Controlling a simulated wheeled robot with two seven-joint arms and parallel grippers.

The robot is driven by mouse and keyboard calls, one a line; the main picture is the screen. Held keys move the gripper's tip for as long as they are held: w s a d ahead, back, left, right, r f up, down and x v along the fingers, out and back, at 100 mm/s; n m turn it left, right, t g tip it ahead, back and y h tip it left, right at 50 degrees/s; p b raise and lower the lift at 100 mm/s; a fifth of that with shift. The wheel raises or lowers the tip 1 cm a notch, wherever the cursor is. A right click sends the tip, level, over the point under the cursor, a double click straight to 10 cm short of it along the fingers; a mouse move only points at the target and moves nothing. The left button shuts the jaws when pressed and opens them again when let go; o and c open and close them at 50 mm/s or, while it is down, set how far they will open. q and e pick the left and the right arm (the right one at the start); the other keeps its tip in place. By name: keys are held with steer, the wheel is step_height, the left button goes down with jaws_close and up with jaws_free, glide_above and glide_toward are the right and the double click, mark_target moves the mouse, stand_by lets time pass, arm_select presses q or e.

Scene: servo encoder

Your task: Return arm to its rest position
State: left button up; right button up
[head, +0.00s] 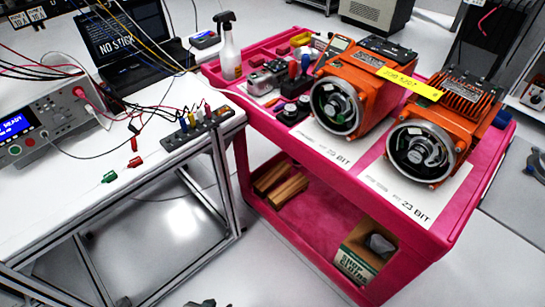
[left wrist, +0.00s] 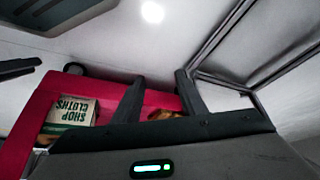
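My left gripper (left wrist: 159,74) shows in the left wrist view with its two dark fingers apart and nothing between them. Behind the fingers is the pink cart (left wrist: 103,91), seen from low down. The pink cart (head: 290,225) also stands right of centre in the head view.
Two orange servo motors (head: 362,88) (head: 447,115) sit on the cart's top; a yellow tag (head: 410,84) lies across them. A shop cloths box (head: 358,262) and wooden blocks (head: 285,190) are on its lower shelf. A white bench (head: 60,205) stands left. Floor (head: 190,240) between is clear.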

arm_select(q)
steer(key=s+d+f, duration=0.1)
steer(key=s+f, duration=0.1)
steer(key=f, duration=0.5)
steer(key=s+d+f+t, duration=0.1)
steer(key=s+f, duration=0.1)
steer(key=f, duration=0.5)
steer(key=shift+s+f+t+h, duration=0.2)
steer(key=shift+s+t+h, duration=0.1)
steer(key=shift+s+h, duration=0.1)
steer(key=shift+w, duration=0.1)
stand_by(1.1)
